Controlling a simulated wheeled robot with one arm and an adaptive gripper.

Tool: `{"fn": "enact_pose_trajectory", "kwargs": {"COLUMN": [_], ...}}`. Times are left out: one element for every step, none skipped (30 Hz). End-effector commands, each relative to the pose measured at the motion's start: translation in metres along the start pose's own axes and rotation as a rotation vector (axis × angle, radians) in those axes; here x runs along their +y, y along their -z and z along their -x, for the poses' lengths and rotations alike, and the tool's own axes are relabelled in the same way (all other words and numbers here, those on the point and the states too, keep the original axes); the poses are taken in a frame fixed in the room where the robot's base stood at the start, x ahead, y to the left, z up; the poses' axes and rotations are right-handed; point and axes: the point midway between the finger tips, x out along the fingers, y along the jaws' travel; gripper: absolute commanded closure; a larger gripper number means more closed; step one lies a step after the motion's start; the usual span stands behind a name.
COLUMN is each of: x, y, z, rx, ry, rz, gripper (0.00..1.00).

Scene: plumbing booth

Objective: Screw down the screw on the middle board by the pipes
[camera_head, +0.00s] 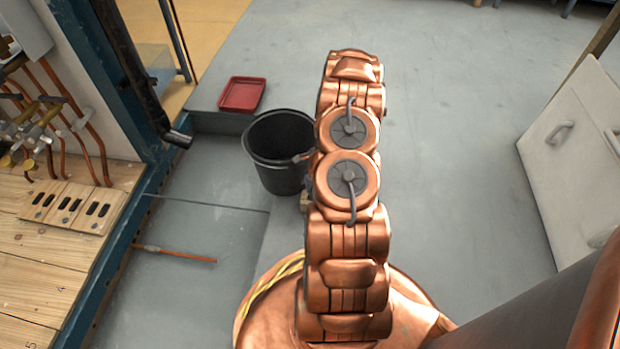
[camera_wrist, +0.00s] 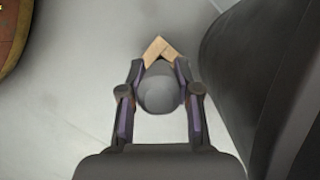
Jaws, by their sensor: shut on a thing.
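Three small light wood boards lie in a row by the copper pipes at the left in the head view. The middle board (camera_head: 72,204) has dark slots. I cannot make out a screw on it. My gripper (camera_wrist: 160,66) points at the grey floor in the wrist view. Its dark fingers are shut on a small, angular, light wood-coloured piece (camera_wrist: 161,49) at the tips. A grey rounded shape (camera_wrist: 160,95) shows between the fingers, and I cannot tell what it is. In the head view my arm mostly hides the gripper, beside the black bucket.
The black bucket (camera_head: 281,147) stands on the floor left of my arm. A red tray (camera_head: 241,95) lies behind it. A copper rod (camera_head: 175,253) lies near the wooden bench (camera_head: 45,240). A white cabinet (camera_head: 575,160) stands at right. The floor behind my arm is clear.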

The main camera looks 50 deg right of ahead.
Motion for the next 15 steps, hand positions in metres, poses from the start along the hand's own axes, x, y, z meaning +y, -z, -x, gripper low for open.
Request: {"fn": "enact_pose_trajectory", "kwargs": {"x": [0.0003,0.0003,0.0005,0.0004,0.0005,0.0004,0.0004,0.0004,0.0004,0.0004,0.0004,0.0004,0.0003,0.0004,0.0003], "y": [0.0009,0.0015,0.0021,0.0026,0.0028,0.0032,0.0033,0.0035,0.0035,0.0035,0.0035,0.0035,0.0035,0.0035,0.0035], "z": [-0.0028,-0.004,-0.0054,-0.0061,-0.0068,-0.0073,-0.0075,-0.0076,-0.0078,-0.0077,-0.0077,-0.0076,-0.0076,-0.0076,-0.0076], "rx": [-0.001,-0.001,-0.001,0.0,0.0,0.0,0.0,0.0,0.0,0.0,0.0,0.001,0.001,0.001,0.001], "ry": [-0.001,-0.001,-0.001,0.0,0.0,0.0,0.0,0.0,0.0,0.0,0.0,0.0,0.0,0.0,0.0], "rz": [-0.001,-0.001,-0.001,-0.001,-0.002,-0.001,-0.002,-0.002,-0.002,-0.001,-0.001,-0.001,-0.001,-0.001,-0.001], "gripper": [1.0,1.0,1.0,1.0,1.0,1.0,1.0,1.0,1.0,1.0,1.0,1.0,1.0,1.0,0.65]}}
